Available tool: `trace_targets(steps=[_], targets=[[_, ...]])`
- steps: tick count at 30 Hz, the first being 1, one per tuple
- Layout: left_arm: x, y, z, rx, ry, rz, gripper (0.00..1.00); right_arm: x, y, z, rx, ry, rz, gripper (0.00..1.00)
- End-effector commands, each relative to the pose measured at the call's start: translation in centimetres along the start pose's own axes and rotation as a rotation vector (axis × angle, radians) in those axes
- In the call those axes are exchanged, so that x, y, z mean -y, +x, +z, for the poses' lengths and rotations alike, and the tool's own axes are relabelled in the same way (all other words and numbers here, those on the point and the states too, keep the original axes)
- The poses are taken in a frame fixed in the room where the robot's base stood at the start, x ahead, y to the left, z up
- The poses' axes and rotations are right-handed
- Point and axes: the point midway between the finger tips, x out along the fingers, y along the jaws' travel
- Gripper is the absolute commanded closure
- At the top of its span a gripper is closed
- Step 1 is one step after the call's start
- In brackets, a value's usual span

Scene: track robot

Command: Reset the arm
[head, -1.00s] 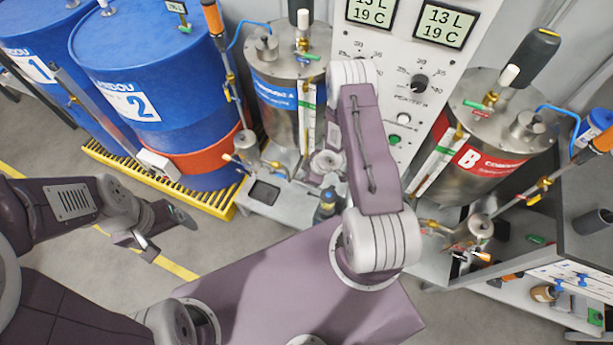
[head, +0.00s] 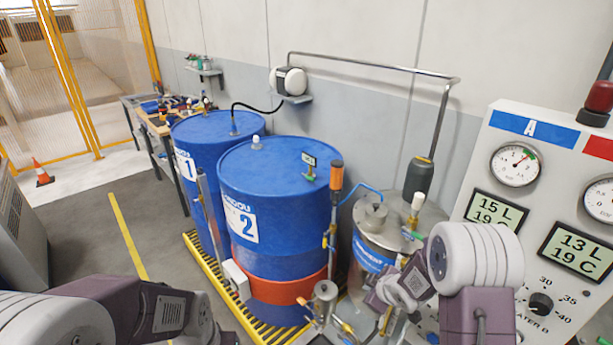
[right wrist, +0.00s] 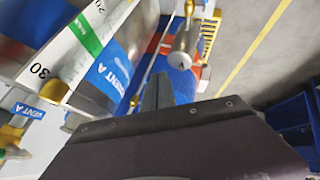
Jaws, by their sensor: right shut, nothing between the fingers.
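My right arm comes in at the lower right of the head view. Its gripper (head: 378,300) is small and partly hidden, low in front of the steel tank (head: 385,232) with the blue label. In the right wrist view the gripper's dark fingers (right wrist: 158,92) are together and empty. They point past the labelled tank (right wrist: 108,72), with a small steel cylinder (right wrist: 182,50) just beyond them. My left arm crosses the lower left corner of the head view. Its gripper is out of the picture.
Blue drums 1 (head: 205,135) and 2 (head: 275,185) stand on a yellow grated pallet (head: 215,270). A control panel (head: 510,160) with gauges stands at the right. A cone (head: 41,173) and open grey floor lie at the left.

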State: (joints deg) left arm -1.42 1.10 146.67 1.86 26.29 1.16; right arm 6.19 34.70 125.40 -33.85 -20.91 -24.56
Motion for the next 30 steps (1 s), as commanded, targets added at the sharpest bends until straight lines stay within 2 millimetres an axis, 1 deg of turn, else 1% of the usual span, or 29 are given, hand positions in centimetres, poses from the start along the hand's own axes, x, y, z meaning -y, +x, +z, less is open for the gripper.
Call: trace_targets(steps=[1,2,3,5,6,7,8,9,10,12,15,18,20,22,23,30], targets=[[0.0,0.0,0.0,0.000,0.000,0.000,0.13,-0.6,-2.7,-1.4,0.014,0.043,0.030,1.00],[0.0,0.0,0.0,0.000,0.000,0.000,0.13,-0.6,-4.2,-1.7,0.031,0.085,0.041,1.00],[0.0,0.0,0.0,0.000,0.000,0.000,0.13,-0.3,-6.1,-1.8,0.056,0.147,0.049,1.00],[0.0,0.0,0.0,0.000,0.000,0.000,0.13,0.7,-8.8,-1.5,0.101,0.252,0.050,1.00],[0.0,0.0,0.0,0.000,0.000,0.000,0.13,1.8,-10.5,-0.9,0.138,0.334,0.042,1.00],[0.0,0.0,0.0,0.000,0.000,0.000,0.13,2.9,-11.8,-0.3,0.170,0.402,0.031,1.00],[0.0,0.0,0.0,0.000,0.000,0.000,0.13,4.2,-12.9,0.5,0.209,0.476,0.015,1.00],[0.0,0.0,0.0,0.000,0.000,0.000,0.13,5.9,-14.0,1.7,0.263,0.565,-0.010,1.00],[0.0,0.0,0.0,0.000,0.000,0.000,0.13,7.0,-14.6,2.5,0.303,0.624,-0.028,1.00],[0.0,0.0,0.0,0.000,0.000,0.000,0.13,9.6,-15.6,4.3,0.395,0.737,-0.071,1.00],[0.0,0.0,0.0,0.000,0.000,0.000,0.13,12.4,-16.6,6.0,0.502,0.850,-0.121,1.00],[0.0,0.0,0.0,0.000,0.000,0.000,0.13,13.9,-17.5,6.6,0.573,0.927,-0.146,1.00],[0.0,0.0,0.0,0.000,0.000,0.000,0.13,14.1,-17.6,6.8,0.586,0.945,-0.146,1.00],[0.0,0.0,0.0,0.000,0.000,0.000,0.13,14.0,-17.6,6.7,0.585,0.948,-0.143,0.83],[0.0,0.0,0.0,0.000,0.000,0.000,0.13,14.0,-17.6,6.7,0.584,0.947,-0.143,0.77],[0.0,0.0,0.0,0.000,0.000,0.000,0.13,13.9,-17.6,6.7,0.582,0.931,-0.147,0.77]])
